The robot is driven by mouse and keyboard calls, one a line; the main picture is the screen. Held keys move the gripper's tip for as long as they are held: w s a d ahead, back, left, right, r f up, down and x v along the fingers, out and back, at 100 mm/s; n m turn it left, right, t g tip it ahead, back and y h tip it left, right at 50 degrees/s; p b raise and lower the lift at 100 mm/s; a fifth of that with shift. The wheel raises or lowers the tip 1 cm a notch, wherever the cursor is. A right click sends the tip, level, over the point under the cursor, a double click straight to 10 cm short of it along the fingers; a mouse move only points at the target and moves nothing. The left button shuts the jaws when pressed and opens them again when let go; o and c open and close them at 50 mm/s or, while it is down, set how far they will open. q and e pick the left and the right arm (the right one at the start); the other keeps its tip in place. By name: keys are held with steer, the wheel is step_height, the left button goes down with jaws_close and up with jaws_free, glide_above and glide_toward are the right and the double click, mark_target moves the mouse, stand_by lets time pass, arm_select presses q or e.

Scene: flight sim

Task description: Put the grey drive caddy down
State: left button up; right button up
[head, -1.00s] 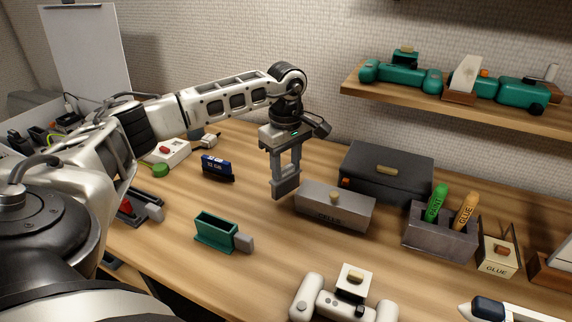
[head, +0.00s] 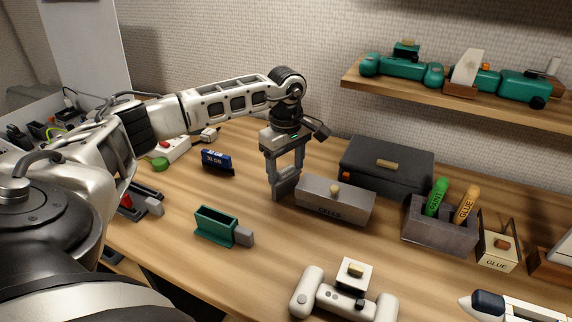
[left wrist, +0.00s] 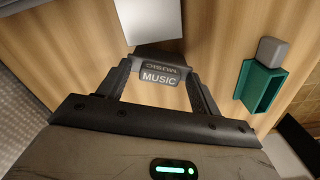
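The grey drive caddy (head: 287,184) is low at the table, left of the grey CELLS box. In the left wrist view its MUSIC label (left wrist: 160,76) faces the camera between the fingertips. My left gripper (head: 284,170) points down over the caddy, with a finger at each side; in the left wrist view the fingertips (left wrist: 159,68) meet its sides with no clear gap. The caddy's underside is hidden, so I cannot tell whether it rests fully on the wood. My right gripper is not in view.
The CELLS box (head: 336,203) stands close on the right, with a dark case (head: 386,168) behind. A green open holder (head: 215,226) and a blue drive caddy (head: 216,161) are to the left. A white controller-like device (head: 343,296) lies in front. Bare wood lies between.

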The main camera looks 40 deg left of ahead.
mark_target(286, 169)
arm_select(q)
steer(key=shift+r, duration=0.2)
step_height(286, 169, up, 13)
steer(key=shift+f, duration=0.15)
stand_by(0.7)
